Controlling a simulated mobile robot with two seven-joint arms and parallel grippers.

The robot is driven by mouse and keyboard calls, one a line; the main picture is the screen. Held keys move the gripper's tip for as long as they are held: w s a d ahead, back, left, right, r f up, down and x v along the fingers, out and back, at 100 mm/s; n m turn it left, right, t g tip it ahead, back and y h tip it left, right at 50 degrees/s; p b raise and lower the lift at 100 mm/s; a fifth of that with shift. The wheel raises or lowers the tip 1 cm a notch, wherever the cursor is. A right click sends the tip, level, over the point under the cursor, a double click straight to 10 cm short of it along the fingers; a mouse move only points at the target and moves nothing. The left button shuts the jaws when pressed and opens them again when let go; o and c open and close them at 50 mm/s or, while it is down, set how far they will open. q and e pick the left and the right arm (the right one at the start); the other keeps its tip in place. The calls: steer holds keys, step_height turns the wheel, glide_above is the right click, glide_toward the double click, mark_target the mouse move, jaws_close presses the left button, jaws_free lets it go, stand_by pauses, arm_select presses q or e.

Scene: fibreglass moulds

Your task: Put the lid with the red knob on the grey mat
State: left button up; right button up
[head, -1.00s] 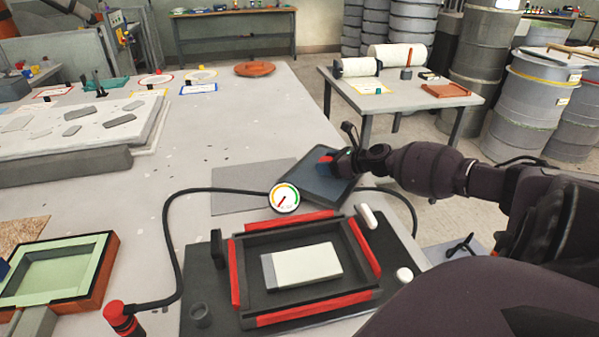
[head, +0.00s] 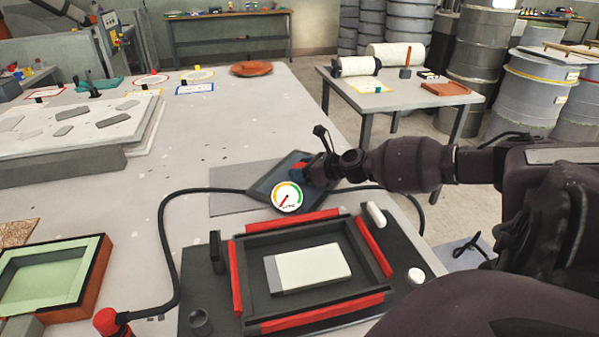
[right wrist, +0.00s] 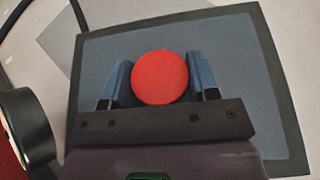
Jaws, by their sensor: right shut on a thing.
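The lid (head: 263,183) is a dark blue-grey square plate with a darker rim. In the right wrist view the lid (right wrist: 235,65) fills most of the picture, with its round red knob (right wrist: 160,78) between two blue fingers. My right gripper (head: 300,172) is shut on the knob. The grey mat (head: 228,188) lies flat on the big table. The lid overlaps the mat's right part in the head view; I cannot tell how high it is above it. My left gripper is not in view.
A black mould box with red edge bars (head: 237,280) stands in front of the mat, with a white block (head: 313,268) inside. A round gauge (head: 286,197) and a black hose (head: 180,245) are close to the lid. A green-lined mould (head: 45,270) is at lower left.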

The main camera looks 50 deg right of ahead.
steer(key=shift+r, duration=0.1)
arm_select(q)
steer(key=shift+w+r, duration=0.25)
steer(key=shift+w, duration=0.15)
arm_select(e)
steer(key=o, duration=0.9)
steer(key=shift+f, duration=0.2)
steer(key=shift+o, duration=1.4)
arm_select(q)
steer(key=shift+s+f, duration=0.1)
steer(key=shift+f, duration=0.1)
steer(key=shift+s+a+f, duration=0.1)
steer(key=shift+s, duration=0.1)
